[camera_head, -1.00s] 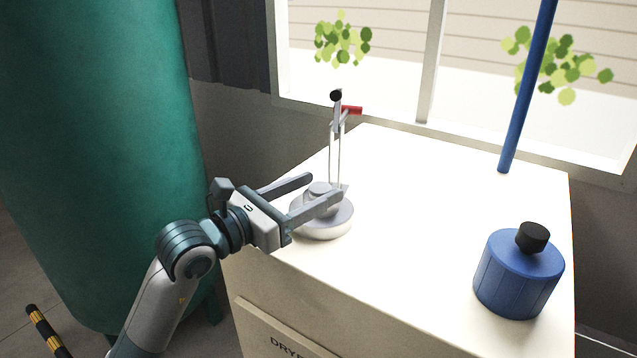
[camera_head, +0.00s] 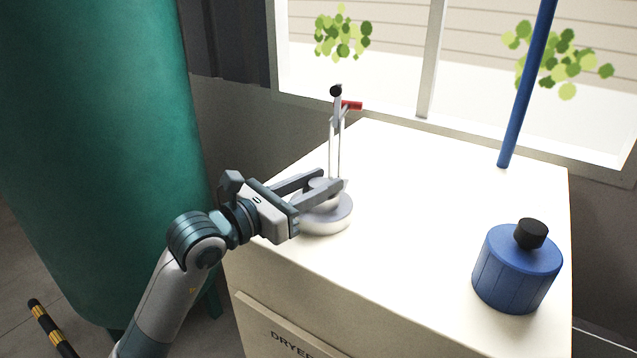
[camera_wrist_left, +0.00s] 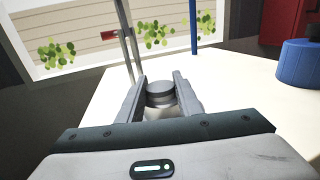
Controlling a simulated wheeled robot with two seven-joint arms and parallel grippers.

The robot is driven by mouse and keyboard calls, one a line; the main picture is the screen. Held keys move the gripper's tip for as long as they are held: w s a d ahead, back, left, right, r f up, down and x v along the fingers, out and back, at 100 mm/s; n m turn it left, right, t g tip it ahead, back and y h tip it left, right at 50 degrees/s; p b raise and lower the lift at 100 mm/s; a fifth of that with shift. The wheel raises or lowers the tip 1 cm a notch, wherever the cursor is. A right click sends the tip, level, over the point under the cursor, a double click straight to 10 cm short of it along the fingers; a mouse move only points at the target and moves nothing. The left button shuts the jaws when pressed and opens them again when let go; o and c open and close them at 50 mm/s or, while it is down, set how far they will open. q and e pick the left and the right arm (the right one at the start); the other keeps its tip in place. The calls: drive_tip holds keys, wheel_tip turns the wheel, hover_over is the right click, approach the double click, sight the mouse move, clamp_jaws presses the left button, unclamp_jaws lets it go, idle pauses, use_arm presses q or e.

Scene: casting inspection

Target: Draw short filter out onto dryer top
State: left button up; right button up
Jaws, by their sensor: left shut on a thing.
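A short grey cylinder (camera_wrist_left: 160,93), which looks like the short filter, sits in a pale round base (camera_head: 326,219) on the white dryer top (camera_head: 420,230). My left gripper (camera_head: 330,180) reaches in from the left, low over the base, and is shut on the cylinder. In the left wrist view the fingers of my left gripper (camera_wrist_left: 161,95) flank it on both sides. The cylinder's lower part is hidden, so I cannot tell how deep it sits. My right gripper is not in view.
A thin upright stand (camera_head: 335,140) with a black knob and red handle rises just behind the base. A blue canister (camera_head: 515,270) with a black cap stands at the right. A blue pole (camera_head: 525,90) rises at the back. The dryer top between is clear.

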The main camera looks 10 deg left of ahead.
sight(318, 183)
use_arm(q)
drive_tip(key=shift+r, duration=0.2)
drive_tip(key=shift+r+p, duration=2.6)
drive_tip(key=shift+r, duration=0.75)
drive_tip(key=shift+r+p, duration=1.45)
drive_tip(key=shift+r, duration=0.6)
drive_tip(key=shift+s+f, duration=0.1)
